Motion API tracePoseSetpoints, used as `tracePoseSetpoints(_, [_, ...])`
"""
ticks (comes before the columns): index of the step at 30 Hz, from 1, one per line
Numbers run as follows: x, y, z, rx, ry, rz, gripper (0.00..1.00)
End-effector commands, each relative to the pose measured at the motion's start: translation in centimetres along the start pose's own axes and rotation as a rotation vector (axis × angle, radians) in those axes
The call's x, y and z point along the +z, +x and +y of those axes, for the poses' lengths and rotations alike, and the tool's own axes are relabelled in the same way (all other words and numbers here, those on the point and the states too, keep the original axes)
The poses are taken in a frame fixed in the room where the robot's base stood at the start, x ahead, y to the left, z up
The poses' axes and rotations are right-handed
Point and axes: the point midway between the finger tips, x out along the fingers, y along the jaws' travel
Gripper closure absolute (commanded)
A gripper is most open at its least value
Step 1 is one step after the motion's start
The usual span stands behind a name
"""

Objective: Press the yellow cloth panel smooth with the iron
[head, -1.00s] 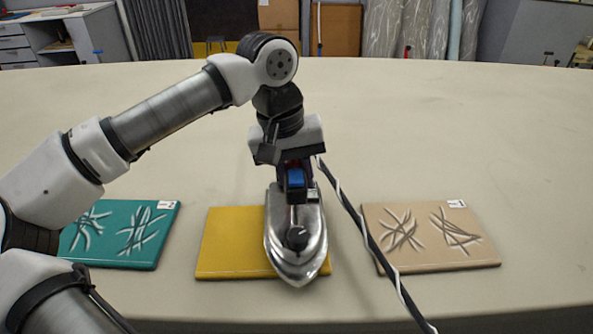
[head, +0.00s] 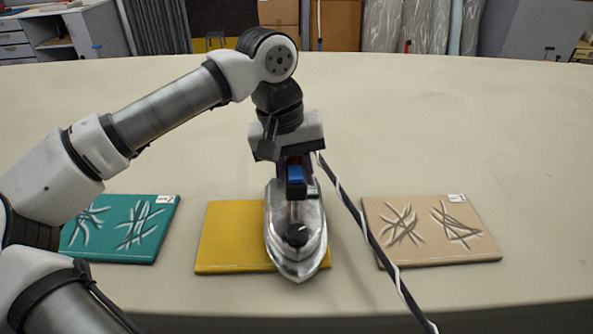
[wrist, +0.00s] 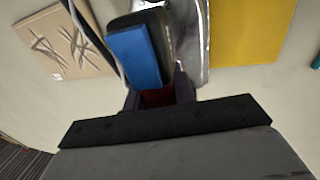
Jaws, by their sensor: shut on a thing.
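The yellow cloth panel (head: 230,238) lies flat in the middle of the table. Its visible left part shows no creases; the iron hides most of its right part. The silver iron (head: 296,260) is over the right side of the panel, its tip pointing to the table's front edge. Whether its sole touches the cloth cannot be told. My gripper (head: 295,175) is shut on the iron's handle, which has a blue part (wrist: 133,57) seen in the wrist view. The yellow panel also shows at the upper right of the wrist view (wrist: 250,30).
A creased teal panel (head: 115,230) lies to the left and a creased tan panel (head: 430,230) to the right. The striped power cord (head: 352,212) runs from the iron down past the tan panel's left edge. The table (head: 420,110) behind is clear.

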Motion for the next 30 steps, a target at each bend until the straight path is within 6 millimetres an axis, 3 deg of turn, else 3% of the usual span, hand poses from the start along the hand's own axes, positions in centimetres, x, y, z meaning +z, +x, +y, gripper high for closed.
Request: tracePoseSetpoints(30, [0.00,0.88,-0.13,0.001,0.001,0.002,1.00])
